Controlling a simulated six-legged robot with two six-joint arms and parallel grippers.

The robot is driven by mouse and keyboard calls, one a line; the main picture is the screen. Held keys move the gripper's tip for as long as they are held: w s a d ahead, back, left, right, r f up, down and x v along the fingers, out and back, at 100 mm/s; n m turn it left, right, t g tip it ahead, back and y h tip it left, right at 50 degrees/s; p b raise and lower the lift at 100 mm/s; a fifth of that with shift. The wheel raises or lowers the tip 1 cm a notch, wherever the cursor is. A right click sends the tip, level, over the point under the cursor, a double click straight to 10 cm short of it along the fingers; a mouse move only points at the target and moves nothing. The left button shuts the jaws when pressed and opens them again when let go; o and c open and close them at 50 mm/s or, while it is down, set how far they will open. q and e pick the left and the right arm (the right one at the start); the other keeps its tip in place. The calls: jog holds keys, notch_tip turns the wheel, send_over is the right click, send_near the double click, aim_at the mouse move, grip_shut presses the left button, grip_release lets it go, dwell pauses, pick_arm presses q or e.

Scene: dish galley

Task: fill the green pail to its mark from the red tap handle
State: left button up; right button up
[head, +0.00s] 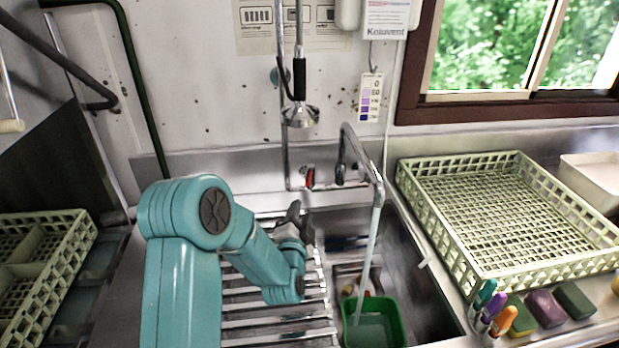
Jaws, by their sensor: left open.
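The green pail (399,326) stands in the sink basin, its lower part cut off by the bottom edge of the view. A stream of water (371,250) falls from the curved metal spout (362,156) into it. Water shows inside the pail, but I cannot make out a mark. The red tap handle (310,177) is on the back wall, left of the spout. My left gripper (295,213) is open, a little below and in front of the red handle, and appears apart from it. My right gripper is out of view.
A dark handle (340,175) sits beside the red one. A spray head (300,115) hangs above. A slatted metal rack (275,322) lies left of the basin. A pale green dish rack (510,270) and several coloured markers and sponges (546,309) are at right.

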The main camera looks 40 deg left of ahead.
aim_at(309, 179)
pick_arm(q)
jog(key=p+x, duration=0.4)
jog(key=x, duration=1)
jog(key=shift+w+a, duration=0.15)
jog(key=shift+w, duration=0.05)
grip_shut()
